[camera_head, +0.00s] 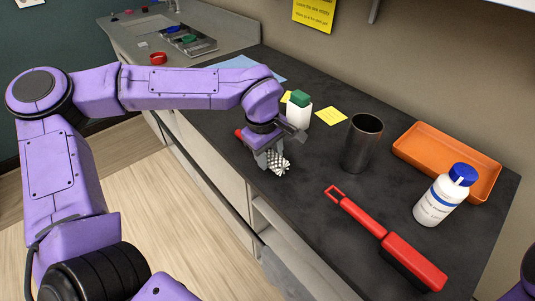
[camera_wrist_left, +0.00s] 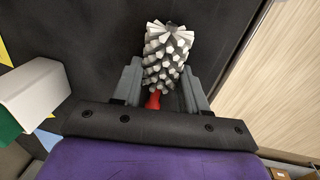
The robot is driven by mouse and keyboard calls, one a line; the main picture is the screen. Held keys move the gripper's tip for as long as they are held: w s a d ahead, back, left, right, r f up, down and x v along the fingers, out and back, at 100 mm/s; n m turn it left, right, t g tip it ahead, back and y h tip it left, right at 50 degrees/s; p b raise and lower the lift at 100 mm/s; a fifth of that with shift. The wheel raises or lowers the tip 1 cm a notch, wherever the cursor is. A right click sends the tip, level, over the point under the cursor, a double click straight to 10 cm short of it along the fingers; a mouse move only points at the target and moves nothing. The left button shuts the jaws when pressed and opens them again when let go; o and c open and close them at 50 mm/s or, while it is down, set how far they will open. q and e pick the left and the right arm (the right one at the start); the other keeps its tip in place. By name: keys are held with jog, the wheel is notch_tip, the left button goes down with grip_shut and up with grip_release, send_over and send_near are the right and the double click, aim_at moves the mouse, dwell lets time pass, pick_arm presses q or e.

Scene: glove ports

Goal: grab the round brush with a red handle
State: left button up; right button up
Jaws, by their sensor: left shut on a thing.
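The round brush has white-grey bristles (camera_head: 279,163) and a red handle (camera_head: 238,133). In the head view my left gripper (camera_head: 268,157) is over the counter's front edge, shut on the round brush. In the left wrist view the bristle head (camera_wrist_left: 168,58) sticks out between the fingers of my left gripper (camera_wrist_left: 161,85), with a bit of red handle (camera_wrist_left: 154,101) below it. The rest of the handle is hidden by the gripper. Of my right arm only a purple part shows at the lower right corner of the head view; its gripper is out of view.
A white bottle with a green cap (camera_head: 299,110) stands just behind the left gripper. A dark metal cup (camera_head: 362,143), an orange tray (camera_head: 447,150), a white bottle with a blue cap (camera_head: 440,198) and a flat red brush (camera_head: 387,237) are to the right. Dark counter is free around the cup.

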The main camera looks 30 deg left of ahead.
pick_arm(q)
jog(key=shift+r, duration=0.1)
jog(key=shift+r, duration=0.3)
notch_tip(320, 180, up, 3)
jog(key=shift+d+f, duration=0.1)
jog(key=s+d+r+b, duration=0.1)
jog(key=s+d+r, duration=0.8)
jog(key=s, duration=0.1)
jog(key=shift+s+r+b, duration=0.25)
jog(key=shift+s+b, duration=0.05)
jog(key=shift+s, duration=0.1)
jog(key=shift+a, duration=0.1)
